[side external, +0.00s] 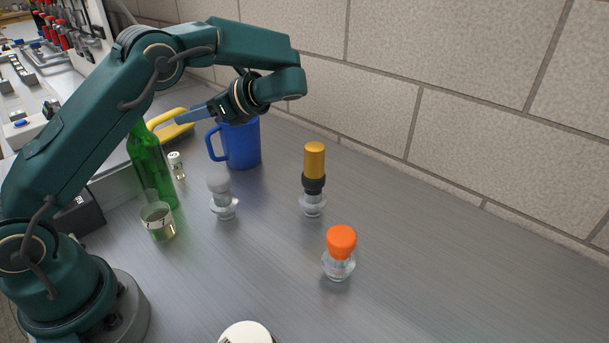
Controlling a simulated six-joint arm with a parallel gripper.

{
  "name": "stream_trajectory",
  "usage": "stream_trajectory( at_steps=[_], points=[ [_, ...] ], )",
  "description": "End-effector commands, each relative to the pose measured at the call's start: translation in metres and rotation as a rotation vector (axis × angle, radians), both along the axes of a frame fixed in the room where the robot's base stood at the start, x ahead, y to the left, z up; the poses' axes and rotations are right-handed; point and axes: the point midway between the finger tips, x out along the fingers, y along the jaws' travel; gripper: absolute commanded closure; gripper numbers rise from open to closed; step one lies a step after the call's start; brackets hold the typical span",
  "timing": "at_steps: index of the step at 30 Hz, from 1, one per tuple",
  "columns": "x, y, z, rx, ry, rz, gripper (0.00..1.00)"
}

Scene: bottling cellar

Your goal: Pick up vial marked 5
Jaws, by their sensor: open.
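A small clear vial (178,167) with a pale cap and a dark-marked label stands upright on the grey metal bench, just right of the green bottle. Its marking is too small to read, so I cannot tell whether it is the 5. My gripper (183,117) is open, pointing left, above and behind the vial in the picture and apart from it. Its fingertips overlap a yellow object in this view; I cannot tell whether they touch it.
Close by stand a green bottle (150,170), a blue mug (243,148), a glass (158,224) and the yellow object (168,130). Grey-topped (220,184), amber-topped (314,160) and orange-topped (341,242) glass pieces stand further right. A white lid (247,333) is in front. The right bench is clear.

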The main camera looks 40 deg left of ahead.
Motion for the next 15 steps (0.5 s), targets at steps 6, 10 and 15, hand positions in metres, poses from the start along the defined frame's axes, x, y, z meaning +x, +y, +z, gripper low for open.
stream_trajectory(
  at_steps=[6, 10, 15],
  points=[
    [-0.001, -0.001, -0.03, -0.001, 0.02, -0.003, 0.59],
    [-0.001, -0.001, -0.058, -0.001, 0.02, -0.001, 0.59],
    [-0.002, 0.003, -0.087, -0.001, 0.016, 0.0, 0.59]
  ],
)
